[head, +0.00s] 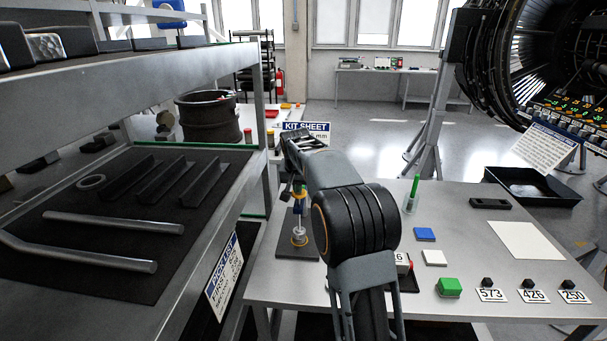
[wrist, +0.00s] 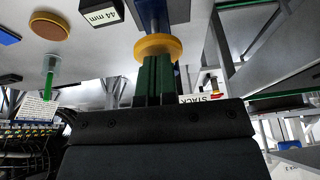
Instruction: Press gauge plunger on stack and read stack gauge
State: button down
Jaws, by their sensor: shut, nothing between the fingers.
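Blue and yellow parts (head: 298,191) show higher up. My gripper (wrist: 157,75) points at a yellow collar (wrist: 158,46) on a blue column (wrist: 155,12) in the wrist view. Its green-padded fingers are shut and empty, their tips at or very near the collar; I cannot tell whether they touch. A STACK label (wrist: 203,97) shows behind. The plunger and any gauge reading cannot be made out.
A shelf rack (head: 245,95) stands close on the left. My arm hides part of the bench. A green block (head: 449,287), blue block (head: 425,234), white block (head: 434,257) and number cards (head: 491,295) lie right. A 44 mm block (wrist: 100,12) shows in the wrist view.

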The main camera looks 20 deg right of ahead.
aim_at(299, 198)
jog(key=shift+s+a+f+g, duration=0.1)
jog(key=shift+s+f+g, duration=0.15)
jog(key=shift+f, duration=0.7)
jog(key=shift+s+f+g, duration=0.2)
jog(key=shift+f+g, duration=0.05)
jog(key=shift+f, duration=0.7)
jog(key=shift+w+r, duration=0.1)
jog(key=shift+r, duration=0.3)
jog(key=shift+t, duration=0.4)
jog(key=r+p, duration=0.1)
jog(key=r, duration=0.1)
jog(key=r+p, duration=0.1)
jog(key=r, duration=0.1)
jog(key=w+r+p, duration=0.1)
jog(key=r+p, duration=0.1)
jog(key=shift+r, duration=0.25)
jog(key=v, duration=1)
jog(key=shift+r+b, duration=0.35)
jog(key=shift+w, duration=0.2)
